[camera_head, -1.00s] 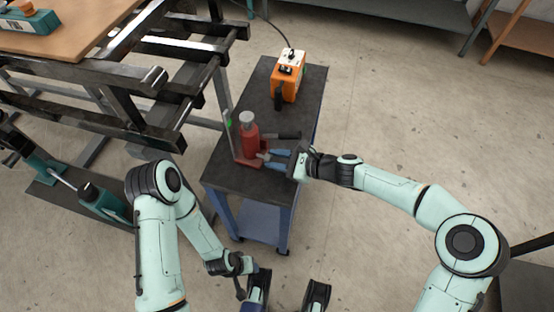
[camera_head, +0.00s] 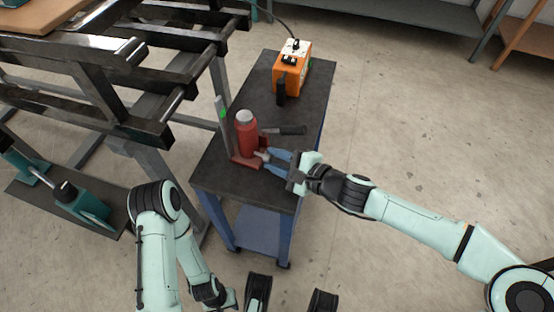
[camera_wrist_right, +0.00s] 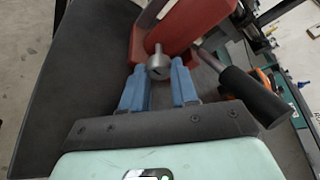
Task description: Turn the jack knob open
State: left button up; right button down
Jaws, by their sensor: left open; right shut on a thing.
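The red bottle jack (camera_head: 246,137) stands upright on the dark top of a small cart, with a silver cap on top. In the right wrist view its red body (camera_wrist_right: 190,25) fills the top middle, and the small silver knob (camera_wrist_right: 158,66) sticks out towards my gripper. My right gripper (camera_head: 268,157) reaches in from the right, low at the jack's base. Its blue fingers (camera_wrist_right: 158,72) are shut on the knob, one on each side. My left gripper (camera_head: 290,297) is open and empty at the bottom edge, away from the jack, partly cut off.
A black-gripped handle (camera_head: 287,130) juts from the jack's right side, close above my right fingers; it also shows in the wrist view (camera_wrist_right: 252,95). An orange device (camera_head: 292,70) stands at the cart's far end. A metal frame (camera_head: 130,85) stands left. Floor to the right is clear.

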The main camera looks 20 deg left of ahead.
pick_arm(q)
jog(key=shift+s, duration=0.15)
dwell(0.4)
pick_arm(e)
jog(key=c, duration=0.9)
grip_release()
jog(key=shift+o, duration=0.2)
jog(key=shift+d, duration=0.1)
jog(key=p+v, duration=0.2)
jog(key=v, duration=0.4)
jog(key=shift+d+r, duration=0.1)
jog(key=shift+d, duration=0.05)
pick_arm(q)
jog(key=w+d+r+t+p, duration=0.1)
jog(key=w+r+t+p, duration=0.2)
jog(key=w+r, duration=0.3)
jog(key=w, duration=0.4)
jog(key=shift+d+r+m+t, duration=0.15)
jog(key=shift+r+m+t, duration=0.15)
jog(key=shift+t, duration=0.1)
pick_arm(e)
jog(key=v, duration=0.7)
